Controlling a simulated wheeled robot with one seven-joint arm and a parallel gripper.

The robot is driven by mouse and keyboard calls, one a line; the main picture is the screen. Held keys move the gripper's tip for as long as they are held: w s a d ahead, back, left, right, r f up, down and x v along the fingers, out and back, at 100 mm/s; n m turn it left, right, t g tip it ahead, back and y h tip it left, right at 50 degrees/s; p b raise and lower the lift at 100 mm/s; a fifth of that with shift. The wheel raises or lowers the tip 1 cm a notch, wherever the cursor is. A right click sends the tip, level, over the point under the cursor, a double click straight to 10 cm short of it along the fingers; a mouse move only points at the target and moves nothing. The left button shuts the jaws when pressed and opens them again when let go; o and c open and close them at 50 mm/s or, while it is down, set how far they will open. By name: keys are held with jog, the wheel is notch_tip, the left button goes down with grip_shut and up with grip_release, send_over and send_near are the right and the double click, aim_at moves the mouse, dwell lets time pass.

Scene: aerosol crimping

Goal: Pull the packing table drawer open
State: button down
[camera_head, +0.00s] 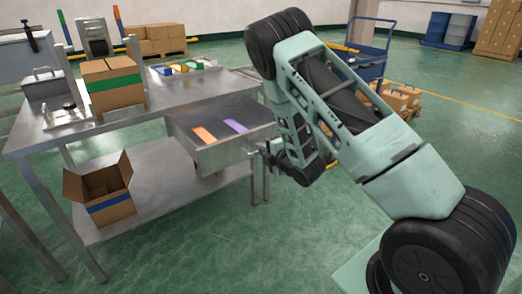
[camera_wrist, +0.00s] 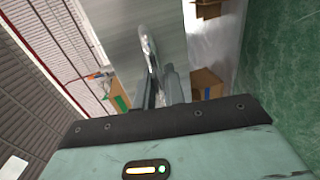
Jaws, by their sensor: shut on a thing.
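The metal packing table (camera_head: 185,93) stands at the left of the head view. Its drawer (camera_head: 218,157) stands out from under the tabletop, with its inside in view. An orange flat piece (camera_head: 204,136) and a purple one (camera_head: 235,126) lie in it. My gripper (camera_head: 267,154) is at the drawer's front right side, partly hidden by my arm. In the wrist view my gripper (camera_wrist: 161,88) is shut on a curved metal handle (camera_wrist: 149,42) in front of the grey drawer front (camera_wrist: 118,30). The exact contact is hard to see.
A box with a green band (camera_head: 113,86) and a tray of coloured items (camera_head: 184,68) sit on the tabletop. An open box with a blue band (camera_head: 104,195) is on the lower shelf. A blue cart (camera_head: 366,62) stands behind my arm. The green floor in front is clear.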

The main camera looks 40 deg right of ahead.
jog(key=shift+s, duration=0.5)
jog(key=c, duration=1.6)
grip_release()
jog(key=shift+p+v, duration=3.95)
jog(key=shift+v, duration=4.7)
